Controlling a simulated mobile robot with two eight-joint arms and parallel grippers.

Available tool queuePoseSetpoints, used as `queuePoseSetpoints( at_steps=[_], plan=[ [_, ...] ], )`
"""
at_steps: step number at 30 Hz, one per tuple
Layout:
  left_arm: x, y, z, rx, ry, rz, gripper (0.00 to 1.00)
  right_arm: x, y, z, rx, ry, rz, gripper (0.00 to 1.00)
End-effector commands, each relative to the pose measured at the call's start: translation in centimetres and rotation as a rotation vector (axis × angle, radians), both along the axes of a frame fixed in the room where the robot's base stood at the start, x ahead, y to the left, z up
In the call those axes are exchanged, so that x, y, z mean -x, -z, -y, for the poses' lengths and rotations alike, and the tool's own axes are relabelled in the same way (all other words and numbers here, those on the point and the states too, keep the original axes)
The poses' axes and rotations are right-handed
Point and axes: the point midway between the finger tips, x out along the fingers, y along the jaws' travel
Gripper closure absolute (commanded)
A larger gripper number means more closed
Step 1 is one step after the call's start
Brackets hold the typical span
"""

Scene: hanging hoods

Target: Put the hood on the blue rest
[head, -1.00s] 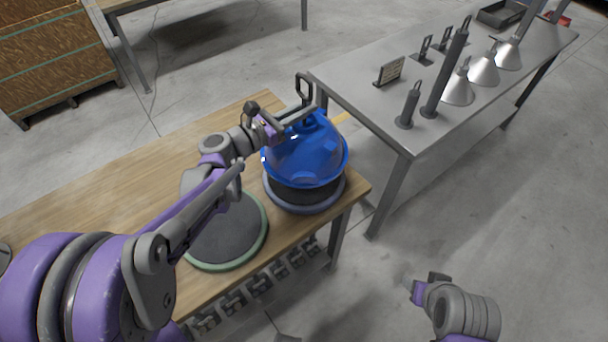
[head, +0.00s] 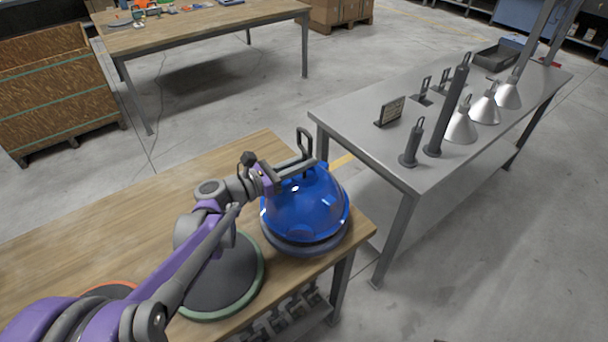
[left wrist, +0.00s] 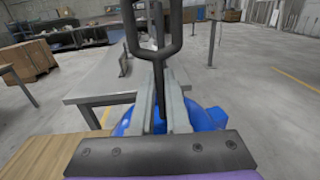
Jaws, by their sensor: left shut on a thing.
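The blue hood (head: 303,210) is a glossy dome with a dark loop handle (head: 303,143) on top. My left gripper (head: 298,169) is shut on the hood at its top, below the loop. The loop and part of the blue dome (left wrist: 205,118) also show in the left wrist view, with the finger pair (left wrist: 160,108) closed around the stem. The hood is upright over the rest (head: 306,249), whose blue-grey rim shows below it. The hood looks down on the rest or very close above it; I cannot tell which. My right gripper is out of view.
A green-rimmed round rest (head: 258,285) lies beside it on the wooden table (head: 150,220), and an orange-rimmed one (head: 118,287) is partly hidden by my arm. A metal table (head: 360,140) at right holds dark posts, a sign and silver hoods (head: 461,127).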

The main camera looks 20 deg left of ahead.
Motion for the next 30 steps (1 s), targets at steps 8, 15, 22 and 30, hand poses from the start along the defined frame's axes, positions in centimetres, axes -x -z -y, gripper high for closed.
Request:
queuePoseSetpoints(
  at_steps=[8, 15, 22, 30],
  plan=[
    [0.0, 3.2, 0.0, 0.001, 0.0, 0.0, 1.0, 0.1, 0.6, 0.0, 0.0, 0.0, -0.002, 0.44],
    [0.0, 3.2, 0.0, 0.001, 0.0, 0.0, 1.0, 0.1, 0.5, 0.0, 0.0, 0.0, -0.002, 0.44],
    [0.0, 3.5, 0.0, 0.0, 0.0, 0.0, 0.69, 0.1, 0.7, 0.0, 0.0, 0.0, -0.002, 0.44],
    [0.0, 3.4, 0.0, 0.0, -0.001, 0.0, 0.57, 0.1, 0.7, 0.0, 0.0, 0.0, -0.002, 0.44]
  ],
)
